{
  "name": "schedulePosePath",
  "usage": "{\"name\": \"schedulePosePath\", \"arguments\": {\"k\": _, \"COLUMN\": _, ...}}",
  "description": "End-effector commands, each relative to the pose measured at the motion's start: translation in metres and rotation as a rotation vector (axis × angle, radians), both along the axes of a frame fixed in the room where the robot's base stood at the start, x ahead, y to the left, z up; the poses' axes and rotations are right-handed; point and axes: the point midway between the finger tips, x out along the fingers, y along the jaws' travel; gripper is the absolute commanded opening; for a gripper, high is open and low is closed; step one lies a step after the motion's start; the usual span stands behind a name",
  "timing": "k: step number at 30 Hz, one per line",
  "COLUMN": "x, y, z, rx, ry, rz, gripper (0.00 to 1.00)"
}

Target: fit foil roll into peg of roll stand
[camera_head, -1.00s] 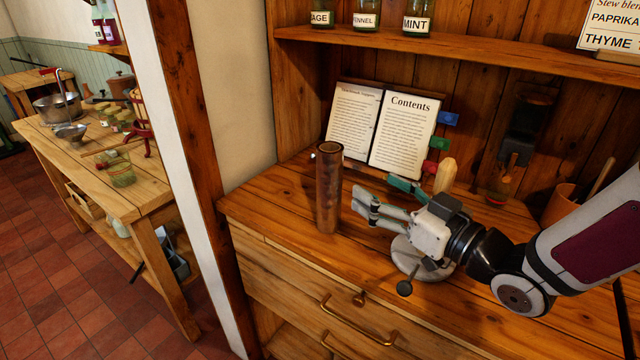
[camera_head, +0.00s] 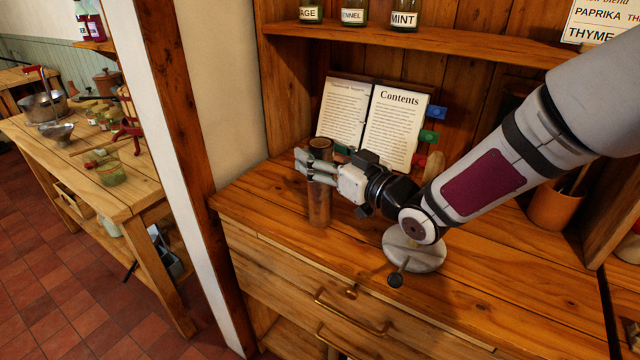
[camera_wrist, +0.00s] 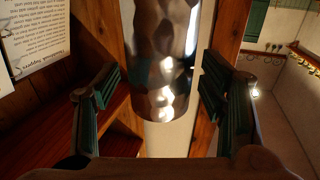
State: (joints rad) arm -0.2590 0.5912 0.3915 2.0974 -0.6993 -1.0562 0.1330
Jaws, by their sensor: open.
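The foil roll (camera_head: 319,205) is a dark, brownish metallic cylinder standing upright on the wooden counter, left of the open book. My gripper (camera_head: 312,168) is at the upper part of the roll, with its fingers reaching around it. In the wrist view the shiny, crinkled foil roll (camera_wrist: 162,60) lies between the two green-padded fingers of my gripper (camera_wrist: 163,105), with a gap on each side. The gripper is open. The roll stand shows a round grey base (camera_head: 413,255) and a wooden peg (camera_head: 433,168), partly hidden behind my arm.
An open book (camera_head: 395,125) leans at the back of the counter, behind the roll. A brown pot (camera_head: 553,208) stands at the right. Spice jars (camera_head: 404,15) line the shelf above. The front left counter is clear.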

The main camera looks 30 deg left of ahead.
Motion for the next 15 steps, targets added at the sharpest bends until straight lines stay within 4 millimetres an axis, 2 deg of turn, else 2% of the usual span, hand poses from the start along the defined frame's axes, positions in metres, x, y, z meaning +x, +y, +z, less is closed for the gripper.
{"name": "schedulePosePath", "arguments": {"k": 9, "x": 0.0022, "y": 0.0057, "z": -0.0003, "rx": 0.0, "ry": 0.0, "rz": 0.0, "gripper": 0.65}}
{"name": "schedulePosePath", "arguments": {"k": 15, "x": 0.0021, "y": 0.0055, "z": -0.0002, "rx": 0.0, "ry": 0.0, "rz": 0.0, "gripper": 0.2}}
